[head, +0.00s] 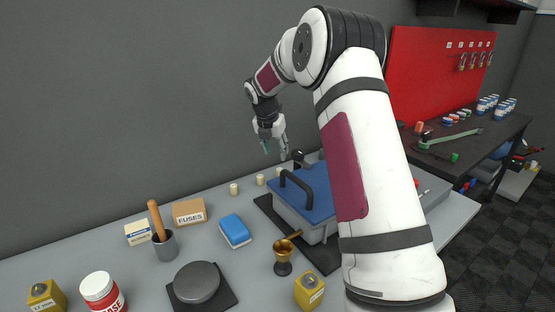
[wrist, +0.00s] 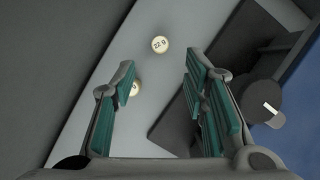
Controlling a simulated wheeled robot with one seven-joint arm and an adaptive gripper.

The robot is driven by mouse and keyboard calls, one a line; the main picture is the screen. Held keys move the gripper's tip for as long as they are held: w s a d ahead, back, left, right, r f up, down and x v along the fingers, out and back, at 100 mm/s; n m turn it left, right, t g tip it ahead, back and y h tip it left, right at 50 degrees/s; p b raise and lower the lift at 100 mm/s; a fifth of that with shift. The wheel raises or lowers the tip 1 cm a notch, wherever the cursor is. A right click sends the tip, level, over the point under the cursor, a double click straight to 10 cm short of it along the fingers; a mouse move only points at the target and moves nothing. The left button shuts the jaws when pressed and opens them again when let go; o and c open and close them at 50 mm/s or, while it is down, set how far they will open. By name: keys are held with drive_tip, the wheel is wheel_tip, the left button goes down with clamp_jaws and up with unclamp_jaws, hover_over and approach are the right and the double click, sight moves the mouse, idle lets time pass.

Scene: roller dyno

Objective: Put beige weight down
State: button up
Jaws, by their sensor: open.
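Small beige cylindrical weights stand upright in a row on the grey bench near the wall: one on the left (head: 233,188), one in the middle (head: 260,180) and one on the right (head: 279,171). My gripper (head: 274,151) is above the bench near the right-hand weights, open, with nothing between its fingers. In the wrist view the gripper (wrist: 160,100) shows two spread teal-padded fingers. A weight marked "22 g" (wrist: 160,44) stands beyond the fingertips, and another weight (wrist: 136,88) is partly hidden by the left finger.
My arm blocks part of the bench's right side.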

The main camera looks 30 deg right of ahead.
drive_tip(key=s+a+r+m, duration=0.5)
drive_tip(key=s+a+r, duration=0.2)
drive_tip(key=s, duration=0.2)
drive_tip(key=s+a+r+m, duration=0.5)
drive_tip(key=s+a+r, duration=0.1)
drive_tip(key=s+r, duration=0.25)
drive_tip(key=s+a+f+m+y, duration=0.1)
drive_tip(key=s+a+m, duration=0.2)
drive_tip(key=s, duration=0.6)
drive_tip(key=s+a+f+m+y, duration=0.1)
drive_tip(key=s+a+f+m, duration=0.1)
drive_tip(key=s+a+m, duration=0.2)
drive_tip(key=s+a+f+m+y, duration=0.1)
drive_tip(key=s+a+m, duration=0.3)
drive_tip(key=s, duration=1.2)
drive_tip(key=f+m, duration=0.1)
drive_tip(key=m, duration=0.3)
drive_tip(key=shift+s+f+y, duration=0.15)
drive_tip(key=shift+f+y, duration=0.05)
drive_tip(key=shift+y, duration=0.1)
